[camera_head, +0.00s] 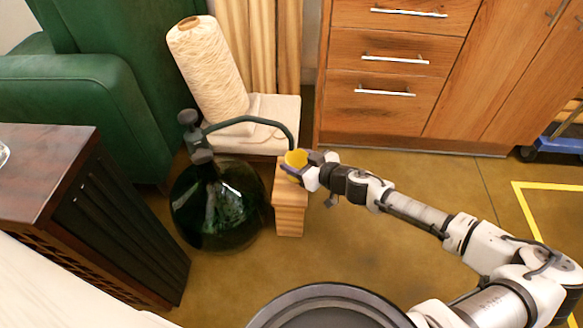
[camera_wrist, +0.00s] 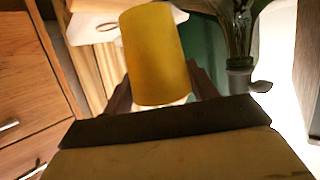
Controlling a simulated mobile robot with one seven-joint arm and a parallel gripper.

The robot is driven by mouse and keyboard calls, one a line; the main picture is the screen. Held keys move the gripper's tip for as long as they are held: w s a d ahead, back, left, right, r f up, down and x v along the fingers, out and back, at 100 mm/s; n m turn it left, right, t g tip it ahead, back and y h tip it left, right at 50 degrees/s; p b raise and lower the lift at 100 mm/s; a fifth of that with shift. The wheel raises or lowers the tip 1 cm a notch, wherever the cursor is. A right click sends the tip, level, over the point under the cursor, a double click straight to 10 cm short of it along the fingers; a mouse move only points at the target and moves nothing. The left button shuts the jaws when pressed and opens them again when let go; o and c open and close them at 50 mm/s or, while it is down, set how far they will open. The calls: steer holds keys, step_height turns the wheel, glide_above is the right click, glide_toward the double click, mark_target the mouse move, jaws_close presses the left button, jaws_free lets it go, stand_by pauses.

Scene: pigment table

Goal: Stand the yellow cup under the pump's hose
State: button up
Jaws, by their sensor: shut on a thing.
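The yellow cup (camera_head: 296,157) is in my gripper (camera_head: 297,167) near the end of the dark hose (camera_head: 265,121). The hose end is right by the cup's mouth in the head view; I cannot tell whether it is exactly over it. The wrist view shows the cup (camera_wrist: 155,50) between the two dark fingers (camera_wrist: 160,92), which are shut on it. The pump (camera_head: 190,125) sits on a large green glass bottle (camera_head: 217,205). A wooden block stand (camera_head: 290,212) is below the cup. Whether the cup touches its top is hidden.
A cream thread cone (camera_head: 207,65) stands behind the hose on a pale cloth-like block (camera_head: 265,110). Wooden drawers (camera_head: 390,95) are behind right. A dark cabinet (camera_head: 110,220) and green armchair (camera_head: 80,95) are at left. Floor right of the stand (camera_head: 345,240) is free.

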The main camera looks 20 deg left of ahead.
mark_target(290, 163)
steer(key=shift+w+a, duration=0.25)
steer(key=shift+a, duration=0.25)
steer(key=shift+w+a, duration=0.2)
steer(key=shift+a, duration=0.3)
steer(key=shift+a+f+b, duration=0.1)
steer(key=shift+f+b, duration=1.2)
steer(key=shift+f, duration=0.4)
steer(key=shift+f, duration=0.2)
steer(key=o, duration=1)
steer(key=shift+r, duration=0.3)
steer(key=p+v, duration=0.3)
steer(key=v, duration=0.9)
steer(key=shift+f+p, duration=0.15)
steer(key=shift+p, duration=0.2)
